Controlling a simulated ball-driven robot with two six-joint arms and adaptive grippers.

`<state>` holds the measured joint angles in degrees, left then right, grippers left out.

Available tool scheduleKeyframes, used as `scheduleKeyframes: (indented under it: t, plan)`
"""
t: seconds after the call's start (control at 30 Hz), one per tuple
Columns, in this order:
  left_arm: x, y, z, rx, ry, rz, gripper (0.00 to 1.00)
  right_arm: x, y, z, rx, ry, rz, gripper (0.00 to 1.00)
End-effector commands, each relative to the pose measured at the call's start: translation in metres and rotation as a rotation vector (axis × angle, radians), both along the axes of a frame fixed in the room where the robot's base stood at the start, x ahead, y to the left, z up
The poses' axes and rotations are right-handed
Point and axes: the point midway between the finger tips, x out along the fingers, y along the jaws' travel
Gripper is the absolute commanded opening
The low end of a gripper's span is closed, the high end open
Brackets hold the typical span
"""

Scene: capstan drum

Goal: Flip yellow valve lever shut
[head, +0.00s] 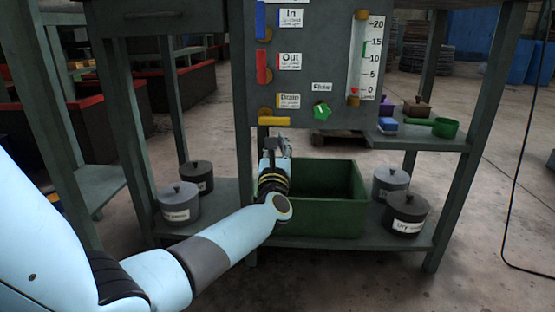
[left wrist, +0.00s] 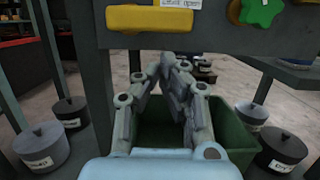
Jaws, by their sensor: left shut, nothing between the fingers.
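The yellow valve lever (head: 273,121) lies level at the bottom left of the grey panel, under the "Drain" label (head: 288,101). In the left wrist view the yellow lever (left wrist: 150,18) crosses the top of the picture. My left gripper (head: 272,148) is just below the lever in the head view. In the left wrist view the gripper (left wrist: 170,60) has its fingers together with nothing between them. The fingertips appear below the lever, and I cannot tell whether they touch it. My right gripper is not in view.
A blue lever (head: 260,20) and a red lever (head: 261,67) stand upright above. A green knob (head: 322,110) and a gauge (head: 364,60) are to the right. A green bin (head: 345,205) sits below, with lidded pots (head: 407,212) on the lower shelf. A side shelf (head: 420,139) holds small items.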

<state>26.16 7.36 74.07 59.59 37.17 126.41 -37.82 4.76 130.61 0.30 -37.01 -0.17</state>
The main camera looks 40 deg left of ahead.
Motion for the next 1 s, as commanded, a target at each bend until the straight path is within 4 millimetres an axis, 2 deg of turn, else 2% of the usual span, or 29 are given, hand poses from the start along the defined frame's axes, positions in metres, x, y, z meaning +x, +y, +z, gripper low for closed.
scheduleKeyframes:
  t: [0.03, 0.2, 1.0]
  plan:
    - [-0.0001, 0.0001, 0.0071, 0.0, -0.001, 0.0, 0.0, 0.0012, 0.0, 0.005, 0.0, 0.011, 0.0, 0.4]
    - [-0.0003, -0.0003, 0.0132, 0.001, 0.001, -0.001, 0.0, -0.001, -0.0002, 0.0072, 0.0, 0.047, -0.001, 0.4]
    - [0.0009, -0.0031, 0.0153, -0.06, -0.034, 0.0, 0.0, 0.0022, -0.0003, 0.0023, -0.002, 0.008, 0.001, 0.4]
